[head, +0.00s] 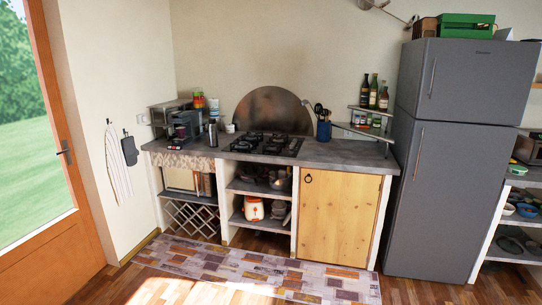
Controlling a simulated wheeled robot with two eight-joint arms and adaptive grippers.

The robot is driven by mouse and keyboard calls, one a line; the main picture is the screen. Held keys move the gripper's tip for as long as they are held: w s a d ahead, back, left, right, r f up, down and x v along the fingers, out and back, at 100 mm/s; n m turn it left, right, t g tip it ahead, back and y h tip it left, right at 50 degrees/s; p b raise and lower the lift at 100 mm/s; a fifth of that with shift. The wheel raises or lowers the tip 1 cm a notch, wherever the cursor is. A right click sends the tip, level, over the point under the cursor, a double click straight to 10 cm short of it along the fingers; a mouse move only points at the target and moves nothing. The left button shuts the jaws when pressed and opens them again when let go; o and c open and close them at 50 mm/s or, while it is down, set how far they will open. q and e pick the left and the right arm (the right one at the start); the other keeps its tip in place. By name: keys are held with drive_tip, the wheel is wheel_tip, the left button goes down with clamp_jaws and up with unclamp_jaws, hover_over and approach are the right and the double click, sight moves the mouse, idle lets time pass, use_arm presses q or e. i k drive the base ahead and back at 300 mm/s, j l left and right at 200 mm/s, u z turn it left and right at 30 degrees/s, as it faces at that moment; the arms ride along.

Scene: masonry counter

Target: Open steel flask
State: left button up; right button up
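A slim upright steel flask (213,133) stands on the left part of the grey counter (335,155), just right of a dark coffee machine (187,125). It is small in the head view, and I cannot tell the state of its lid. Neither of my grippers is in view.
A gas hob (267,143) lies right of the flask, and a blue utensil pot (323,131) stands beyond it. A patchwork rug (250,275) covers the floor before the counter. A tall grey fridge (452,160) stands at the right, and a glazed door (65,160) at the left.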

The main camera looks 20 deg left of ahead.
sight(212, 133)
drive_tip(key=i+j+u, duration=0.5)
drive_tip(key=i+u, duration=0.2)
drive_tip(key=i, duration=0.25)
drive_tip(key=i+u, duration=0.35)
drive_tip(key=i, duration=0.15)
